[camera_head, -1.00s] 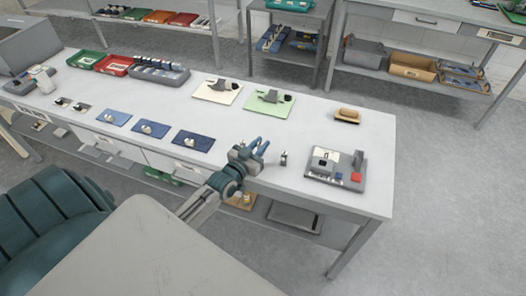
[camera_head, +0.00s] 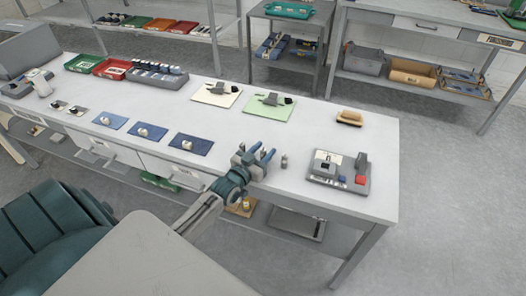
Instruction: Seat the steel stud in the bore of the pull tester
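The steel stud (camera_head: 284,162) is a small grey upright cylinder standing on the white table near its front edge. The pull tester (camera_head: 339,172) is a grey block with a pale plate, a dark grey upright and a red button, at the right end of the table. Its bore is too small to make out. My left gripper (camera_head: 265,153) is just left of the stud, with blue-grey fingers apart and nothing visible between them. It looks apart from the stud. My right gripper is not in view.
A brown brush-like block (camera_head: 349,117) lies behind the tester. A green mat (camera_head: 269,107) and a cream mat (camera_head: 216,94) hold grey fixtures. Blue mats (camera_head: 192,144) with small pale parts lie to the left. The table between gripper and tester is otherwise clear.

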